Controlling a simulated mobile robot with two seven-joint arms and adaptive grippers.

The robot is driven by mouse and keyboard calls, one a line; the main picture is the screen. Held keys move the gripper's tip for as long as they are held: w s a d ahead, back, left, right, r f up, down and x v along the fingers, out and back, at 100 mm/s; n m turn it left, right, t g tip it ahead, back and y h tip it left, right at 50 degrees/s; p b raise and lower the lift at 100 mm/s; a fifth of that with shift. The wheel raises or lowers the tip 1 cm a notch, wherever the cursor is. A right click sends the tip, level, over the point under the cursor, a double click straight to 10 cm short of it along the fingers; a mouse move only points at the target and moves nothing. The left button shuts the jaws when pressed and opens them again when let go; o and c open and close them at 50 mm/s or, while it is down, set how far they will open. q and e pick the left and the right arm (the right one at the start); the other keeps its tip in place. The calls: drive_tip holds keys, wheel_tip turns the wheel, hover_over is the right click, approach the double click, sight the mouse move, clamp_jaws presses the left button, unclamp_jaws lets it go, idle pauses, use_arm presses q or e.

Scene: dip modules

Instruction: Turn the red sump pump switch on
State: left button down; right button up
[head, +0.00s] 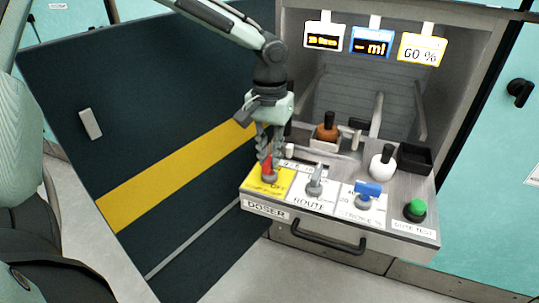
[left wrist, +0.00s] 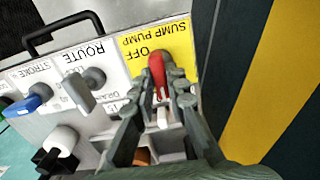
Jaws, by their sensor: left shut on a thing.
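The red sump pump switch (head: 267,164) is a lever on a yellow plate (head: 287,178) at the left end of the panel shelf. In the left wrist view the red lever (left wrist: 157,77) stands by the word OFF on the yellow SUMP PUMP plate (left wrist: 129,43). My left gripper (head: 270,158) comes down from above, its fingers on both sides of the lever and shut on it. In the left wrist view the fingers (left wrist: 170,92) partly hide the lever and its base. My right gripper is in neither view.
Right of the switch are a grey ROUTE lever (head: 315,181), a blue STROKE knob (head: 368,190) and a green button (head: 416,208). A dark open door (head: 150,130) is close on the left.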

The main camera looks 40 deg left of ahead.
sight(270, 158)
use_arm(q)
drive_tip(key=shift+w+n, duration=0.1)
drive_tip(key=shift+n, duration=0.2)
drive_tip(key=c, duration=1.5)
unclamp_jaws()
drive_tip(key=shift+c, duration=0.2)
wheel_tip(270, 158, up, 12)
